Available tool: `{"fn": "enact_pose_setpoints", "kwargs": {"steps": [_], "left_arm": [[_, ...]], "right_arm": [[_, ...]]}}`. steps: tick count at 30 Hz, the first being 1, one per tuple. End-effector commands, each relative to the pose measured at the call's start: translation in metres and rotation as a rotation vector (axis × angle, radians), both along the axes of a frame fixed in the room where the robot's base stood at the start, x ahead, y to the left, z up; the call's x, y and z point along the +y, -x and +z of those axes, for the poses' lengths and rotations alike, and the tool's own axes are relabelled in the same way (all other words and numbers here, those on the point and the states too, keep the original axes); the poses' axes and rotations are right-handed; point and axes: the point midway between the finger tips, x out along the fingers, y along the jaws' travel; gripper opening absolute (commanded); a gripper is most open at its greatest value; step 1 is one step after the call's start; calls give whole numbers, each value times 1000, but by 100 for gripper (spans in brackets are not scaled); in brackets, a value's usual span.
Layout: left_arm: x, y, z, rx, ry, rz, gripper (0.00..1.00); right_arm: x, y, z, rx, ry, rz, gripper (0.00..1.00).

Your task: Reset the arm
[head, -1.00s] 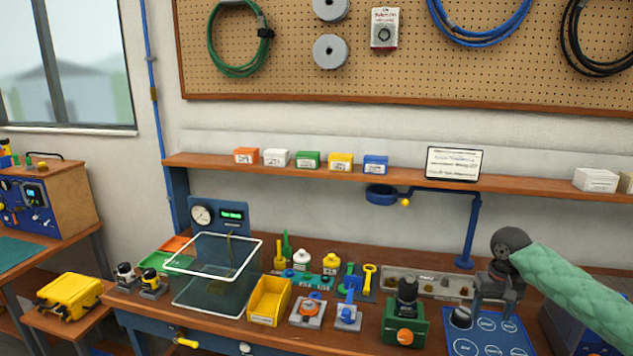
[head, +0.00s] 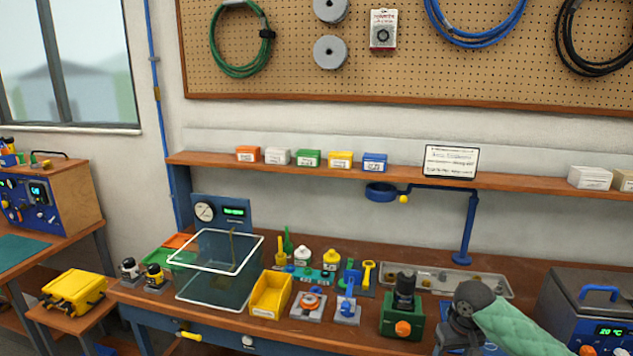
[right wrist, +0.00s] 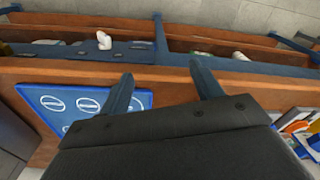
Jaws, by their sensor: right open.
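My right arm, in a green sleeve, comes in from the right in the head view, low over the front right of the bench. My right gripper (right wrist: 165,88) is open in the right wrist view, with two dark fingers apart and nothing between them. In the head view its fingertips are hard to make out. A blue mat with white circles (right wrist: 80,100) lies by the left finger in the wrist view; in the head view my arm mostly hides it. My left gripper is not in view.
A green block with a black top and orange knob (head: 402,310) stands just left of my right arm. A blue-grey bath with a 20 °C display (head: 590,300) stands to the right. A yellow bin (head: 270,296) and glass tank (head: 215,270) are further left.

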Motion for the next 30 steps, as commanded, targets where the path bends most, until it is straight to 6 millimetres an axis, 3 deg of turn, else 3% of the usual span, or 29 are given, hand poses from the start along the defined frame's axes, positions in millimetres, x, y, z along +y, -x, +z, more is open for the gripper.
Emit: {"fn": "enact_pose_setpoints", "kwargs": {"steps": [1, 6, 15, 22, 30], "left_arm": [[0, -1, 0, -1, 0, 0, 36], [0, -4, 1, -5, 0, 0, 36], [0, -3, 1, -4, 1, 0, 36], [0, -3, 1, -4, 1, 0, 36], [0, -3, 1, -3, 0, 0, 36]], "right_arm": [[16, 12, -14, -5, -14, 27, 65], [57, 44, -47, -45, -42, 99, 65], [113, 106, -88, -121, -89, 173, 65], [140, 157, -106, -177, -109, 188, 65], [151, 218, -117, -230, -98, 163, 65]]}}
